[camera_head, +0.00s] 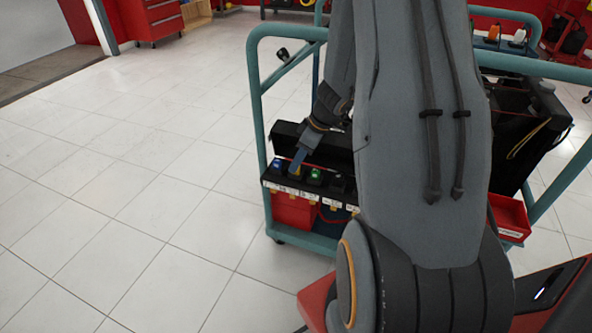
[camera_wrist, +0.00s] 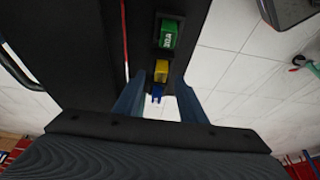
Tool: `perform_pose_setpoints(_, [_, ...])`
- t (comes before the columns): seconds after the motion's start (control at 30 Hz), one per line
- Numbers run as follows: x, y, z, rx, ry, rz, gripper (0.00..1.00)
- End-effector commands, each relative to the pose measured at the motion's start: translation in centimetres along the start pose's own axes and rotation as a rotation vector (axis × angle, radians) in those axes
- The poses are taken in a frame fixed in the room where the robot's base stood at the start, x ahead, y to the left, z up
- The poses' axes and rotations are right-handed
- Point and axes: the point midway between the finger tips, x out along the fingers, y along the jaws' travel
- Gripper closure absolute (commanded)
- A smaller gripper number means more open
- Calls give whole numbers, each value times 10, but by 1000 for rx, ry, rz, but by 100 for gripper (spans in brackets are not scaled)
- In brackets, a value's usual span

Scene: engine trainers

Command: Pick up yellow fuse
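The yellow fuse (camera_wrist: 161,71) sits in the dark fuse box (camera_wrist: 95,45), in a row between a green fuse (camera_wrist: 169,35) and a blue fuse (camera_wrist: 157,92). My gripper (camera_wrist: 158,93) is open, its two blue fingers spread on either side of the row near the yellow and blue fuses. I see no contact between the fingers and the yellow fuse. In the head view my gripper (camera_head: 298,162) points down at the fuse box (camera_head: 333,191) and mostly hides the yellow fuse. The blue fuse (camera_head: 278,164) and green fuse (camera_head: 315,176) show on either side.
The fuse box stands on a teal-framed trolley (camera_head: 256,110), with its dark raised lid (camera_head: 290,135) behind the fuses. A red block (camera_head: 292,211) is below the box. A red tray (camera_head: 510,217) is at the right. The tiled floor at left is clear.

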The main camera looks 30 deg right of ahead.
Motion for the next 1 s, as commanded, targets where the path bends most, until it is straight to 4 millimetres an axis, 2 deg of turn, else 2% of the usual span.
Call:
perform_pose_setpoints(0.13, [13,-1,0,0,0,-1,62])
perform_pose_setpoints(0.37, [14,0,0,0,0,0,62])
perform_pose_setpoints(0.6, [13,0,0,0,0,-1,100])
perform_pose_setpoints(1.0, [10,0,-2,0,0,0,100])
